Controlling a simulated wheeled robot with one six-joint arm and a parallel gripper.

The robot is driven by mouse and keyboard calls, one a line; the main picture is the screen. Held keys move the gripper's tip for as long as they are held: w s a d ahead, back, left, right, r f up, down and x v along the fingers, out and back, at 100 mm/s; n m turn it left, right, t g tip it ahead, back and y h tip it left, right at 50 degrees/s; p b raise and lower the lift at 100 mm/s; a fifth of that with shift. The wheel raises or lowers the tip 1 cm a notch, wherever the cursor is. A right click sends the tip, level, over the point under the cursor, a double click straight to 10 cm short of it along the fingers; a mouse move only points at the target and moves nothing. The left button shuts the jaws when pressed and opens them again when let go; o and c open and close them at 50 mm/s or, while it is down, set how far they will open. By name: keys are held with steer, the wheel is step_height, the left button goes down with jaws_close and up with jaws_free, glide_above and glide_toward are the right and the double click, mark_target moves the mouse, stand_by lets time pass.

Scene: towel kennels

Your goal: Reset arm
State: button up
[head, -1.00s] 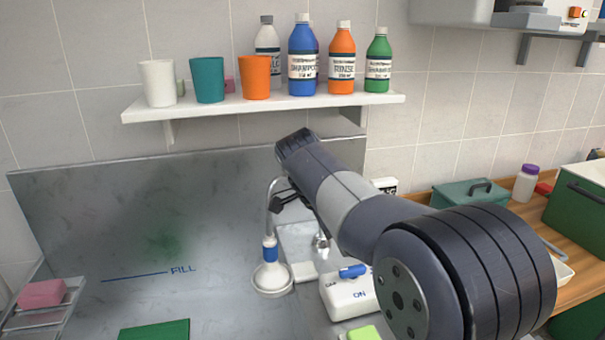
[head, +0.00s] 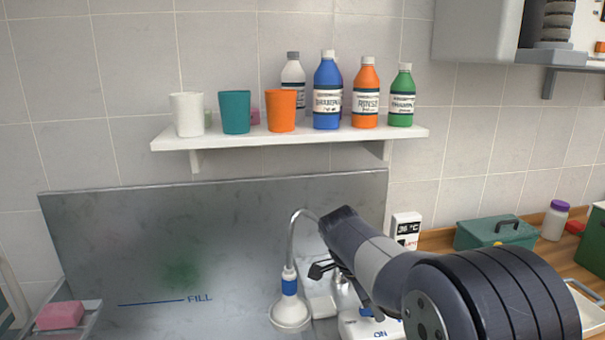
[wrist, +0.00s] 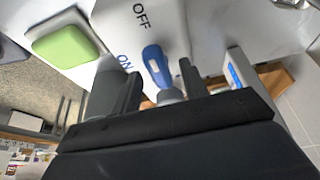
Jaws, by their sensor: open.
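My gripper (head: 322,270) is at the end of my arm, in front of the metal back panel, near the shower head and the switch box. In the wrist view my gripper (wrist: 160,85) is open, with its two dark fingers apart. The blue lever (wrist: 157,66) of the white ON/OFF switch box (wrist: 175,22) shows between the fingers in that view; whether they touch it I cannot tell. The switch box (head: 362,325) is partly hidden by my arm in the head view. A green block (wrist: 66,46) lies beside the box.
A shelf (head: 290,139) above holds cups and bottles. A pink sponge (head: 60,315) sits on a rack at left.

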steer(key=w+v, duration=0.1)
steer(key=v, duration=0.9)
steer(key=x, duration=0.6)
steer(key=s+x, duration=0.1)
steer(key=x, duration=0.3)
steer(key=shift+f, duration=0.15)
steer(key=n+t, duration=0.1)
steer(key=n, duration=0.1)
steer(key=shift+s+n, duration=0.1)
steer(key=shift+n, duration=0.2)
steer(key=shift+s+d+n+t+y, duration=0.1)
steer(key=shift+n+t+y, duration=0.25)
steer(key=shift+n, duration=0.8)
steer(key=shift+n+t+y, duration=0.35)
steer(key=shift+n, duration=0.8)
steer(key=shift+p, duration=0.3)
